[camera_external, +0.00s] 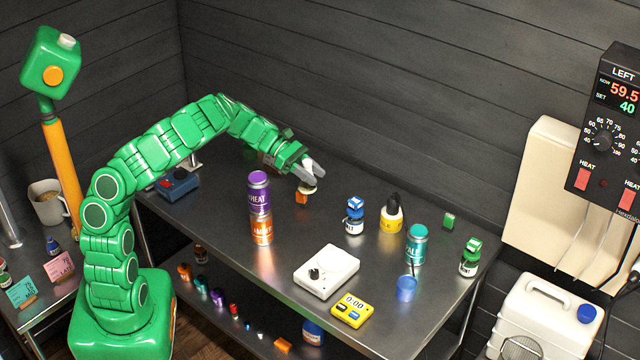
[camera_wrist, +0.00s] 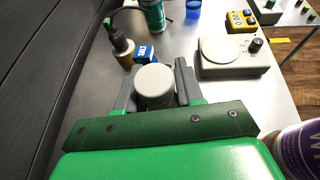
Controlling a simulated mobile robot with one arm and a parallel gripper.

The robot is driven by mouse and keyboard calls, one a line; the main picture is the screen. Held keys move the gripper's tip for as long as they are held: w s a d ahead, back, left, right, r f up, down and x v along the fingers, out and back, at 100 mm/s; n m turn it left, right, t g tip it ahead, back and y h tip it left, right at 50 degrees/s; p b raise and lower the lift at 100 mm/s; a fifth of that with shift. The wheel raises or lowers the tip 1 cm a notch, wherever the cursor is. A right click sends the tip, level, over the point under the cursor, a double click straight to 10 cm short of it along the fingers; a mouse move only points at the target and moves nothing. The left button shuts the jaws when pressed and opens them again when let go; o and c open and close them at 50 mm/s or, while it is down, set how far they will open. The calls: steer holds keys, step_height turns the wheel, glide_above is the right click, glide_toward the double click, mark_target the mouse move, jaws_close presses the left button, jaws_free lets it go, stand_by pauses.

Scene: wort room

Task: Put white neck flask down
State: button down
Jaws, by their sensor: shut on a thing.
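My gripper (camera_external: 309,172) reaches over the back middle of the steel table (camera_external: 215,215). It is shut on a small flask with a white top (camera_external: 307,188), which is mostly covered by the fingers in the external view. In the wrist view, the round white top of the flask (camera_wrist: 154,87) sits between the two grey fingers of my gripper (camera_wrist: 154,90). Its lower part is hidden there. An orange block or label (camera_external: 302,198) shows just below it. I cannot tell whether the flask touches the table.
A white scale (camera_external: 327,271) and yellow timer (camera_external: 352,310) lie in front. Bare steel surrounds the flask.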

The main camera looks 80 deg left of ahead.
steer(key=shift+w+a+f, duration=1)
steer(key=shift+w+f, duration=0.55)
steer(key=shift+w, duration=0.35)
steer(key=shift+w+a+f, duration=1.05)
steer(key=shift+w+f, duration=0.55)
steer(key=shift+w, duration=0.25)
steer(key=shift+w+a+f, duration=1)
steer(key=shift+w+f, duration=0.55)
steer(key=shift+w, duration=0.35)
steer(key=shift+f, duration=1.55)
steer(key=c, duration=0.7)
jaws_free()
steer(key=shift+f, duration=0.1)
steer(key=v, duration=1.2)
